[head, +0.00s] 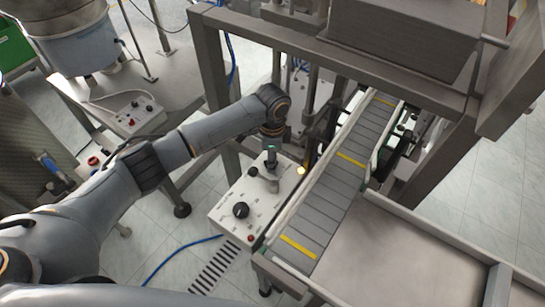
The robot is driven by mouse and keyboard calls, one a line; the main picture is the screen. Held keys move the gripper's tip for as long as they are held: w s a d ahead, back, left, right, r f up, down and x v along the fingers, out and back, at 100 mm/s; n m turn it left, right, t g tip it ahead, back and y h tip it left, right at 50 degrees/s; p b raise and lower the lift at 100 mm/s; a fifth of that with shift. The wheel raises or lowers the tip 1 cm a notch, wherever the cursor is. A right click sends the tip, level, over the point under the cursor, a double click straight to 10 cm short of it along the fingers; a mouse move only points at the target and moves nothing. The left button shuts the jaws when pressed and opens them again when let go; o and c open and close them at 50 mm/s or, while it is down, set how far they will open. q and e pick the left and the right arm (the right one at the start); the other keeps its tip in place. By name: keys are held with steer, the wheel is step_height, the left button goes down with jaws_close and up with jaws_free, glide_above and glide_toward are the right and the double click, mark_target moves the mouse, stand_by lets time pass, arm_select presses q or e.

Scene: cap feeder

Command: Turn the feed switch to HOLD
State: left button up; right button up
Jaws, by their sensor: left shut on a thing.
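A pale control box (262,214) stands in the middle of the head view, left of the conveyor. My left gripper (272,173) points down over the far part of its top and is shut on a switch there, likely the feed switch. The gripper mostly hides this switch, and its position cannot be read. A large black knob (241,210) sits nearer on the same box, clear of the gripper. A smaller black knob (253,172) is just left of the gripper. The panel lettering, including HOLD, is too small to read. My right gripper is not in view.
A lit yellow lamp (300,170) and a red button (250,238) are on the box. The slatted conveyor (322,205) with yellow bars runs close on the right. A metal frame (340,60) stands behind. Another control box (137,116) is at the left.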

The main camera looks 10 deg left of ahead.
arm_select(q)
steer(key=o, duration=0.8)
step_height(320, 180, up, 12)
steer(key=shift+r, duration=0.1)
stand_by(0.7)
